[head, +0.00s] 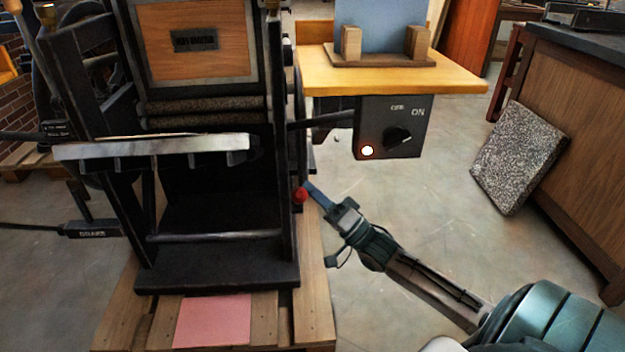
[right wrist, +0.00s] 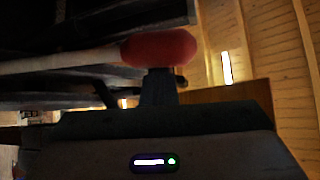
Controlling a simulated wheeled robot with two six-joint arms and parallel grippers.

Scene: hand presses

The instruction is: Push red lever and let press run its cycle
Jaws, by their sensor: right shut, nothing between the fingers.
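The black press (head: 215,275) stands on a wooden pallet, with a wooden panel in its frame. The red knob of the lever (head: 300,195) shows at the press's right side. My right gripper (head: 309,187) is shut and empty, its fingertips right at the knob in the head view. In the right wrist view the red knob (right wrist: 160,48) sits at the end of a pale rod, directly beyond my fingers (right wrist: 158,85). I cannot tell whether they touch. My left gripper is not in view.
A control box (head: 388,128) with a lit lamp and a dial marked ON hangs under a wooden table (head: 455,78). A pink sheet (head: 213,320) lies on the pallet (head: 318,290). A speckled slab (head: 518,157) leans on the cabinet (head: 585,130) at right. Floor between is clear.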

